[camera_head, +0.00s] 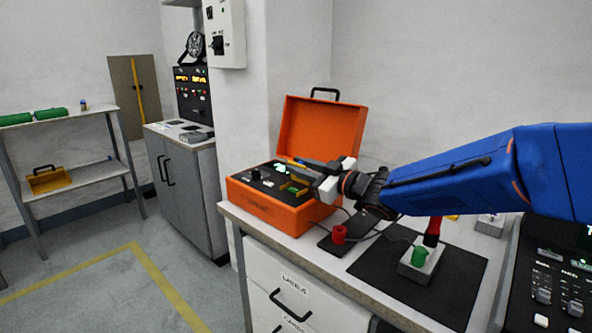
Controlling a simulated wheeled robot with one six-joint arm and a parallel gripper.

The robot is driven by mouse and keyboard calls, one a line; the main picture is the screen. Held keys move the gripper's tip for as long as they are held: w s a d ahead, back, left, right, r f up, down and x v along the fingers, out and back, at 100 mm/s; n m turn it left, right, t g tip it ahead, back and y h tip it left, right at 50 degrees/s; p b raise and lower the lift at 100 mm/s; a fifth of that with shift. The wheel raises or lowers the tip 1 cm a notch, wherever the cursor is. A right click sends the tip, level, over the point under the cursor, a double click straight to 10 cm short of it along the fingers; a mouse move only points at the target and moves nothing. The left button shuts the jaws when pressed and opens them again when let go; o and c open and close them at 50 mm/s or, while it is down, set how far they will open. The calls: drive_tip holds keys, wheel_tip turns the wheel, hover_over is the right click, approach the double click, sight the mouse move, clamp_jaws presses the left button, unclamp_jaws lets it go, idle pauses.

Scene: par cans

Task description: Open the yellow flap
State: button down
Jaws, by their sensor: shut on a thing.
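The orange case (262,215) stands open on the workbench, its lid raised at the back. Its dark inner panel carries knobs and a small lit display. Small yellow parts of the flap (299,187) show at the right of the panel, beside and under my fingers. My gripper (292,172) reaches in from the right over the panel, its jaws shut on the yellow flap. The fingers hide much of the flap, so its exact angle cannot be told.
A red cylinder (339,234) stands right of the case. A green part (419,256) sits in a grey block on a black mat (450,290). A control console (555,275) is at the right edge. My blue arm spans above the bench.

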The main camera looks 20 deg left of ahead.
drive_tip(key=m, duration=0.1)
drive_tip(key=w+m, duration=0.1)
drive_tip(key=m, duration=0.1)
drive_tip(key=shift+w+d, duration=0.3)
drive_tip(key=shift+d, duration=0.05)
drive_tip(key=shift+w+d+f+m, duration=0.1)
drive_tip(key=shift+w+m, duration=0.1)
drive_tip(key=shift+m, duration=0.4)
drive_tip(key=shift+w+d+f+m, duration=0.1)
drive_tip(key=shift+w+m, duration=0.1)
drive_tip(key=shift+m, duration=0.4)
drive_tip(key=c, duration=1.7)
unclamp_jaws()
drive_tip(key=shift+f, duration=0.1)
wheel_tip(320, 180, up, 10)
drive_tip(key=shift+r, duration=0.1)
